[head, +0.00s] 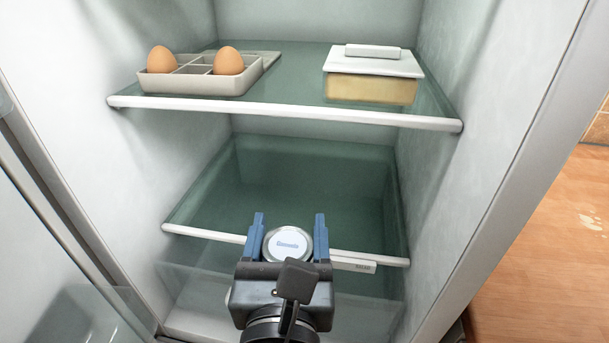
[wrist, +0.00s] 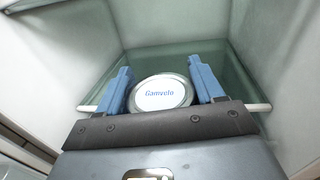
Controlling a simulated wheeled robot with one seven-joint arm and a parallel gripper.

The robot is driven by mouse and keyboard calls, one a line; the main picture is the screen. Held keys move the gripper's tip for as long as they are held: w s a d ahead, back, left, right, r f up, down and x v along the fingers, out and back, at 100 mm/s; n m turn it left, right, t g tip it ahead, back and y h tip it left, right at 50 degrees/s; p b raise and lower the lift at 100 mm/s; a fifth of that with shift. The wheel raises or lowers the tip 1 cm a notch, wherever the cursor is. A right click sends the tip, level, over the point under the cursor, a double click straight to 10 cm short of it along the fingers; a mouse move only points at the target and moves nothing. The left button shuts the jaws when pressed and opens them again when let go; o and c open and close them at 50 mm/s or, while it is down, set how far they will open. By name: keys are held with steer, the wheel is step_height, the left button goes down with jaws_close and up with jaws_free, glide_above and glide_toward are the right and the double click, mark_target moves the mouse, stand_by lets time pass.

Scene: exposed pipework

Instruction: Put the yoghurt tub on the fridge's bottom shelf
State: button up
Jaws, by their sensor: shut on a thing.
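The yoghurt tub (head: 287,244) shows its round white lid with a silver rim and blue lettering; its sides are mostly hidden. My gripper (head: 288,222) has its blue fingers on either side of the tub and is shut on it. The tub also shows between the fingers in the wrist view (wrist: 160,93). In the head view the tub overlaps the front edge of the fridge's bottom shelf (head: 200,235). I cannot tell whether it touches the shelf. The glass of that shelf (head: 300,188) is bare behind the gripper.
The upper shelf (head: 290,112) overhangs the space. It holds an egg tray (head: 190,82) with two eggs and a lidded container (head: 372,75). Fridge walls stand close on both sides. A clear drawer front (head: 215,287) with a label (head: 354,266) is below. The fridge door (head: 45,240) is open at left.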

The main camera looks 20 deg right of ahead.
steer(key=s+d+p+x, duration=0.1)
steer(key=d+x, duration=0.2)
steer(key=x, duration=1.5)
steer(key=f, duration=0.2)
steer(key=f+b, duration=0.1)
steer(key=f, duration=0.1)
steer(key=f+b, duration=0.1)
steer(key=f, duration=0.1)
steer(key=shift+s+a+f, duration=0.15)
steer(key=shift+s+a, duration=0.1)
steer(key=shift+a, duration=0.1)
steer(key=shift+w+d+f, duration=0.1)
steer(key=shift+w+f, duration=0.05)
steer(key=shift+f, duration=0.25)
steer(key=shift+f, duration=0.15)
steer(key=o, duration=1.1)
